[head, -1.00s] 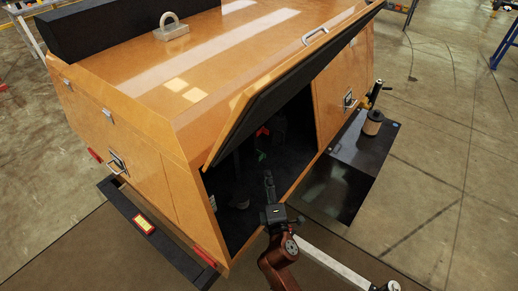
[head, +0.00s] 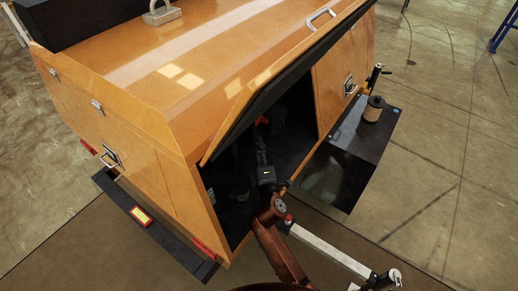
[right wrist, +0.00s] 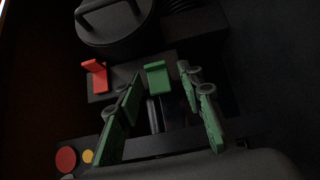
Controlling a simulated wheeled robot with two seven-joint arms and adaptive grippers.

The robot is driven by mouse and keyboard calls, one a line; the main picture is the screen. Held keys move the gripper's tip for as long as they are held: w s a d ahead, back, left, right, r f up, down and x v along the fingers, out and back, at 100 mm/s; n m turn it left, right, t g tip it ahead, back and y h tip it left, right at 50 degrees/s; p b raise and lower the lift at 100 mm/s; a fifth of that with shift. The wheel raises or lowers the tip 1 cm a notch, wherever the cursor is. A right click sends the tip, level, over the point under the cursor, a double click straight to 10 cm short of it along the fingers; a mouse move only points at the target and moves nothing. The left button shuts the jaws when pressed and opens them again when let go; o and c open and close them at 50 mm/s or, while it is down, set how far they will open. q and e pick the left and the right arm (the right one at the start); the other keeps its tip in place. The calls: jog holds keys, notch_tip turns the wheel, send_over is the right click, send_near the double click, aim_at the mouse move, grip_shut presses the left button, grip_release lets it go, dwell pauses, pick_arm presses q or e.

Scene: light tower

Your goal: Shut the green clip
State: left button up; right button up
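The green clip (right wrist: 157,78) shows in the right wrist view as a small bent green tab on a dark block. Its upper part sticks up from the block. My right gripper (right wrist: 160,84) is open, with its two green-faced fingers spread and pointing toward the clip, one on each side of it in the picture. I cannot tell whether they touch it. In the head view the right gripper (head: 262,150) reaches into the dark compartment of the orange cabinet (head: 225,85), and I cannot make out the clip there. My left gripper is not in view.
A red clip (right wrist: 96,76) stands left of the green one, below a black round lid with a handle (right wrist: 115,25). Red (right wrist: 66,158) and yellow (right wrist: 88,156) buttons are at lower left. The raised door (head: 285,80) hangs over the opening; a pale bar (head: 330,248) lies outside.

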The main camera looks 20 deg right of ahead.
jog(key=shift+a, duration=0.1)
jog(key=c, duration=0.7)
grip_shut()
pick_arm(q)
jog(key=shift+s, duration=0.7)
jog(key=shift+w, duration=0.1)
